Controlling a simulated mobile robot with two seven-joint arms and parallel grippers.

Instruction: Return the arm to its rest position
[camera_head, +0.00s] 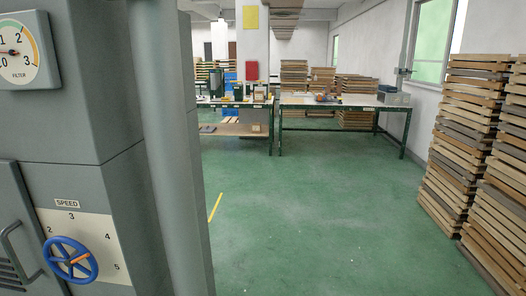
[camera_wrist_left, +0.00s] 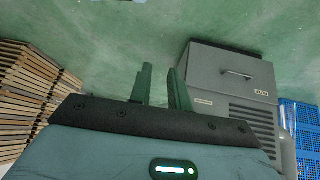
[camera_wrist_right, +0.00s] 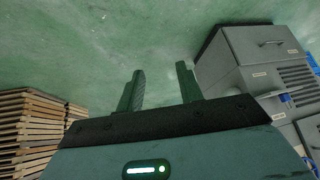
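Neither arm shows in the head view. In the left wrist view my left gripper (camera_wrist_left: 160,70) has its two green fingers a small gap apart, with nothing between them. In the right wrist view my right gripper (camera_wrist_right: 158,74) has its fingers wider apart, also empty, with green floor beyond. A grey machine (camera_head: 100,95) stands close at the left of the head view. It carries a blue handwheel (camera_head: 56,272) with an orange mark on a speed plate (camera_head: 100,222) and a filter gauge (camera_head: 12,60). Neither gripper touches the machine.
Stacks of wooden frames (camera_head: 470,135) rise along the right wall. Two worktables (camera_head: 340,102) with items on them stand at the back. The green floor (camera_head: 310,210) between is clear. A grey cabinet (camera_wrist_left: 215,70) and blue crates (camera_wrist_left: 300,125) show in the left wrist view.

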